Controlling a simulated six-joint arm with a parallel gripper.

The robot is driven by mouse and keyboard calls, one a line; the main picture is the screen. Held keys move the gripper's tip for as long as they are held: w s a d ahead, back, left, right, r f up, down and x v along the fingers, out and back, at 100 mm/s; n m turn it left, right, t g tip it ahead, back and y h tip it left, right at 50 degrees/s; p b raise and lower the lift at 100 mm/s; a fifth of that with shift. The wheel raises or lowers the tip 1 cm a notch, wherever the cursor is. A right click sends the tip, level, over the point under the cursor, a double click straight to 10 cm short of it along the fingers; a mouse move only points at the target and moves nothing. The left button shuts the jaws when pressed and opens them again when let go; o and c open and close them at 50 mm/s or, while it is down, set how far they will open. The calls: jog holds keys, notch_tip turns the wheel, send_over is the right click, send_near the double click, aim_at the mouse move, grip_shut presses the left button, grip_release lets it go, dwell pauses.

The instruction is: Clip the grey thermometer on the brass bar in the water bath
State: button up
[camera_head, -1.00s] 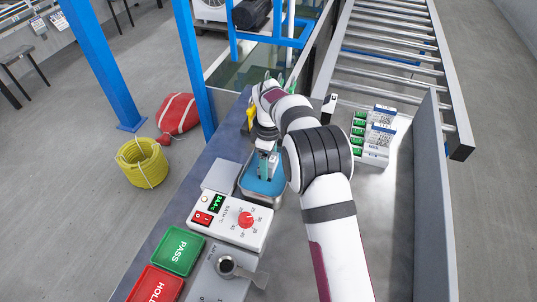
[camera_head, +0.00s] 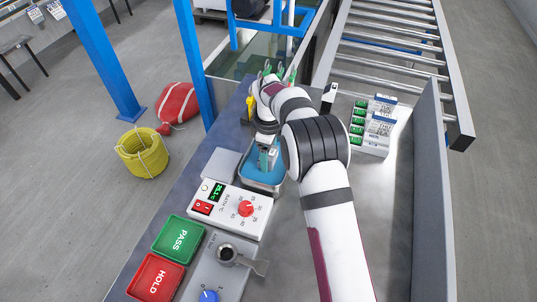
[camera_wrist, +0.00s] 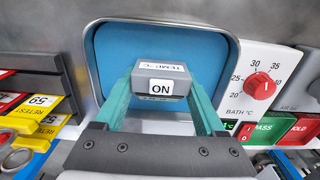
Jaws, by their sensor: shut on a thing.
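The grey thermometer (camera_wrist: 148,72), with "TEMP °C" and "ON" labels, is gripped between the teal fingers of my gripper (camera_wrist: 162,98). In the wrist view it shows in front of the blue water of the water bath (camera_wrist: 93,70). In the head view my gripper (camera_head: 268,156) points down over the bath's far part, and the metal rim of the bath (camera_head: 262,189) shows around blue water. I cannot make out the brass bar; it seems hidden behind the thermometer and gripper. Whether the thermometer touches the bar or the water cannot be told.
A white bath control box (camera_head: 231,211) with a red dial stands at the near side. Green PASS (camera_head: 179,240) and red HOLD (camera_head: 156,276) trays lie left of a grey unit with a lever (camera_head: 228,255). White boxes (camera_head: 373,137) stand at right. Yellow and red tags (camera_wrist: 45,118) are close left.

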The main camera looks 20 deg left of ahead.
jog(key=o, duration=1.6)
jog(key=shift+c, duration=0.2)
notch_tip(320, 180, up, 16)
jog(key=s+d+r+m, duration=0.3)
jog(key=d, duration=0.2)
jog(key=s+d+r+m, duration=0.3)
jog(key=d+m, duration=0.1)
jog(key=d, duration=0.1)
jog(key=s+d+f+m, duration=0.2)
jog(key=s+d+m, duration=0.2)
jog(key=s, duration=0.4)
jog(key=s+d+f+m+y, duration=0.1)
jog(key=s+d+m, duration=0.4)
jog(key=s+m, duration=0.2)
jog(key=s+d+f+m, duration=0.2)
jog(key=s+d+m, duration=0.2)
jog(key=s, duration=0.7)
jog(key=shift+d+f+m+y, duration=0.2)
jog(key=shift+f+m+y, duration=0.15)
jog(key=shift+m, duration=0.45)
